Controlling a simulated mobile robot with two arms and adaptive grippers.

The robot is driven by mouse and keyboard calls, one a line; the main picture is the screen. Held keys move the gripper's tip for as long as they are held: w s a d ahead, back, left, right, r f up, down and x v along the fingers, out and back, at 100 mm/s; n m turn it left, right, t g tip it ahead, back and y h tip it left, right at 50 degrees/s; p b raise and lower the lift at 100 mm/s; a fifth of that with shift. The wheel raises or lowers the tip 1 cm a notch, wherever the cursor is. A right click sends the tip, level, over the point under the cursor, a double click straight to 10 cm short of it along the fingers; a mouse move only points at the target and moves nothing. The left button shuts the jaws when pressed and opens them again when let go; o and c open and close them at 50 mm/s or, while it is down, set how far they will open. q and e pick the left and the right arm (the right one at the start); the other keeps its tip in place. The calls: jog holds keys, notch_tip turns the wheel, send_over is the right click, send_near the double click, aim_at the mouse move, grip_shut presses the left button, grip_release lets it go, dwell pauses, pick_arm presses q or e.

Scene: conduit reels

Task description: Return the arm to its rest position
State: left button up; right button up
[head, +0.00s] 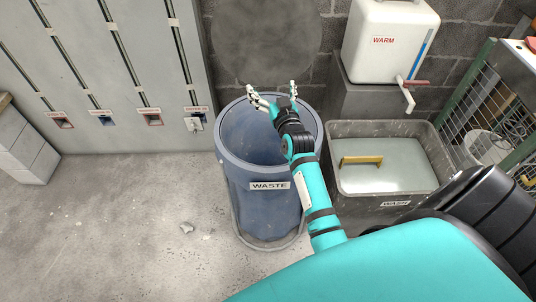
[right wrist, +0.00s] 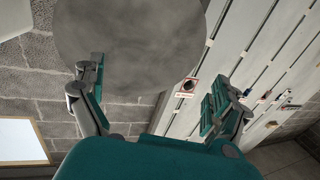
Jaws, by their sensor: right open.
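My right arm reaches forward, and its gripper (head: 272,100) is over the mouth of the blue waste bin (head: 262,205). The gripper's fingers are spread and nothing shows between them. In the right wrist view the open gripper (right wrist: 155,100) faces a round grey disc-like surface (right wrist: 130,40), and I cannot tell whether they are far apart. The bin stands upright on the floor with a WASTE label. My left gripper is in neither view.
A wash basin (head: 350,212) with a yellow-handled thing (head: 361,160) stands right of the bin. Above it is a white WARM tank (head: 388,40) with a tap (head: 407,95). Grey panels with slots (head: 100,70) stand at left. A wire rack (head: 480,110) is at right. The left floor is mostly clear.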

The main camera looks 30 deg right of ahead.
notch_tip(320, 180, up, 2)
jog(key=shift+r, duration=0.1)
dwell(0.4)
